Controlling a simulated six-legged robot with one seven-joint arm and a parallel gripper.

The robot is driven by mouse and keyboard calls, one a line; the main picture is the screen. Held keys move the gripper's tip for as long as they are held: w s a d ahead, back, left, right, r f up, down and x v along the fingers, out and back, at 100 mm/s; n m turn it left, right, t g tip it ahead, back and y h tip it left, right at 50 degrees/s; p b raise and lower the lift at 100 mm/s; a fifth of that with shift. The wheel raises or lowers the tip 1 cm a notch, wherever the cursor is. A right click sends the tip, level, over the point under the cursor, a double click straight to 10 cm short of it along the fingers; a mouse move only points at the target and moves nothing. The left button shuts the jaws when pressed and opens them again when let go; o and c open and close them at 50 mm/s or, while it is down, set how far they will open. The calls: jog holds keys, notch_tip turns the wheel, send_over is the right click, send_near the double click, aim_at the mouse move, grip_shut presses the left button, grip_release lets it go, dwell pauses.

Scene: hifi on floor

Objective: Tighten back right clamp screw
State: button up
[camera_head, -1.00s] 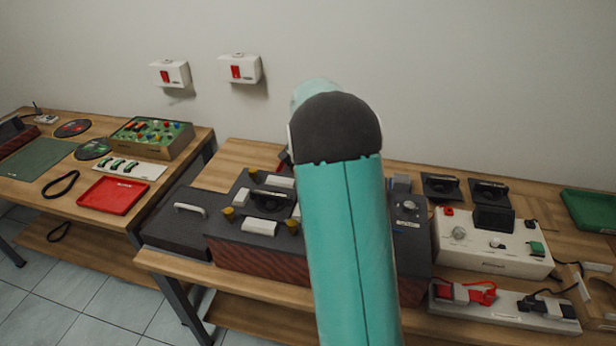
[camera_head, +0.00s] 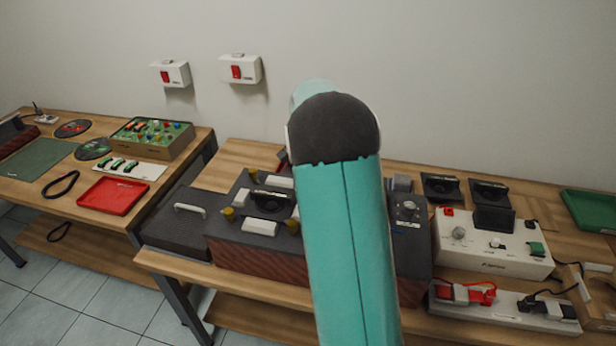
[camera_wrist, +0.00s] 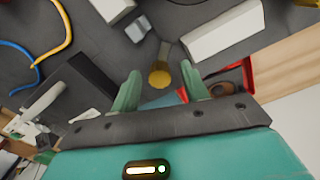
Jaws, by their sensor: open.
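In the wrist view a yellow round clamp screw (camera_wrist: 159,77) on a short metal shaft shows between the tips of my open gripper (camera_wrist: 161,78), with space to each finger. I cannot tell how deep it is between them, or which corner's screw it is. Part of another yellow screw (camera_wrist: 304,3) shows at the top right corner. In the head view the dark unit (camera_head: 236,235) carries yellow screws at its back left (camera_head: 253,175), front left (camera_head: 228,214) and front (camera_head: 292,226). My arm hides the unit's right part and my gripper.
White blocks (camera_wrist: 226,31) stand beside the screw in the wrist view, with a red part (camera_wrist: 248,76) to the right. Blue and yellow cables (camera_wrist: 57,45) lie at left. In the head view a white console (camera_head: 489,254) and a power strip (camera_head: 500,310) stand right.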

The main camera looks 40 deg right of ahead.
jog(key=shift+r, duration=0.15)
notch_tip(320, 180, up, 14)
jog(key=shift+f, duration=0.2)
dwell(0.5)
